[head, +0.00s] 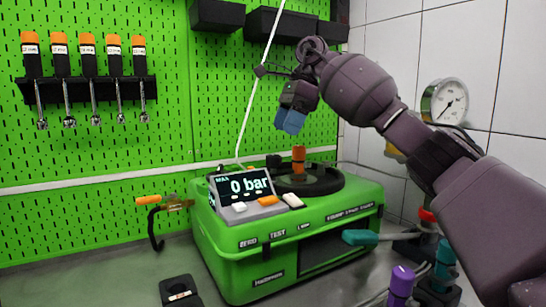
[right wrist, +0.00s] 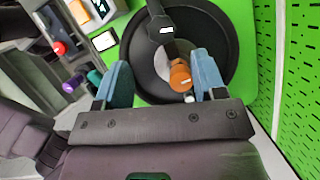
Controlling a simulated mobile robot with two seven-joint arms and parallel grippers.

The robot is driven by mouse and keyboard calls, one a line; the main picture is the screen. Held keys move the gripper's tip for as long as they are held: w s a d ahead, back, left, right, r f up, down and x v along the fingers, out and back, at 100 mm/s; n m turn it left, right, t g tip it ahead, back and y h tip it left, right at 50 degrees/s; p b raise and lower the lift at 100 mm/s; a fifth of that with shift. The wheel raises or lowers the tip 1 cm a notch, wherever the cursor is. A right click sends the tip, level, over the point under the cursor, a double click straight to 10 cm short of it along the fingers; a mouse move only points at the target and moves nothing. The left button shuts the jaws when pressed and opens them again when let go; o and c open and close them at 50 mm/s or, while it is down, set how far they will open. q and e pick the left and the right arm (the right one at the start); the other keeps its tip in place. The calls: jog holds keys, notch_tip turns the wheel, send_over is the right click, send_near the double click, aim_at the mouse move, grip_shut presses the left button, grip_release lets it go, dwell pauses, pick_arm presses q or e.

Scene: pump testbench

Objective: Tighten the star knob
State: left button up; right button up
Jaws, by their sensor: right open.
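An orange upright knob-like piece (head: 298,158) stands on the round black top (head: 318,183) of the green test bench (head: 235,262). The fingers also show in the right wrist view (right wrist: 162,85). My left gripper is out of view.
Several orange-capped tools (head: 88,55) hang on the green pegboard. A gauge (head: 446,102) is on the right. A teal handle (head: 362,237) and purple part (head: 401,281) are at the front right. A black holder (head: 180,291) lies front left.

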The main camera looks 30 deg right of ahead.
aim_at(274, 156)
jog(key=b+x, duration=0.1)
jog(key=x, duration=0.5)
jog(key=shift+w+f, duration=0.1)
jog(key=shift+w, duration=0.05)
jog(key=shift+a+f, duration=0.15)
jog(key=shift+f, duration=0.15)
jog(key=shift+a+f, duration=0.15)
jog(key=shift+f, duration=0.2)
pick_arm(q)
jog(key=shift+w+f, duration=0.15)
pick_arm(e)
jog(key=c, duration=0.9)
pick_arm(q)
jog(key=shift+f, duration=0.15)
pick_arm(e)
jog(key=shift+r, duration=0.15)
